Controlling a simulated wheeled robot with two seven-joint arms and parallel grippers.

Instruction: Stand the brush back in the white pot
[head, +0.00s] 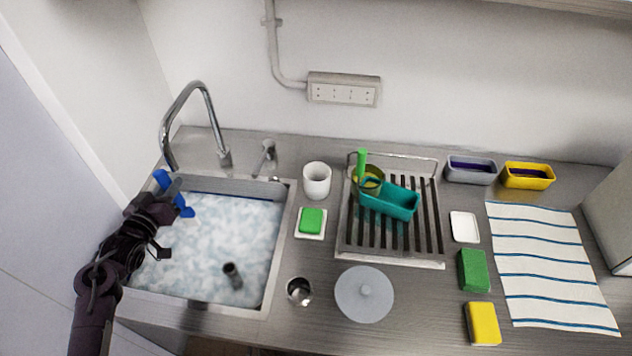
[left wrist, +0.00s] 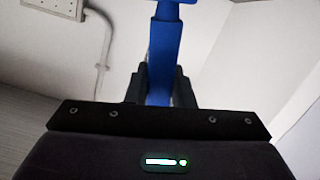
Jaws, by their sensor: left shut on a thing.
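The blue brush (head: 183,206) is in my left gripper (head: 173,188), above the back left of the soapy sink. Its blue length sticks out on both sides of the fingers and lies tilted in the head view. In the left wrist view, the blue handle (left wrist: 163,50) stands between the two fingers, which are shut on it. The white pot (head: 317,181) stands upright on the counter right of the sink, apart from the gripper. Its opening faces up and shows no brush. My right gripper is not in view.
The tap (head: 196,110) arches behind the gripper. A green sponge (head: 311,221) lies in front of the pot. The dish rack (head: 392,259), right of the pot, holds a teal container (head: 392,203) and a green-handled item (head: 362,162). A metal cup (head: 299,291) and grey lid (head: 364,293) are nearer.

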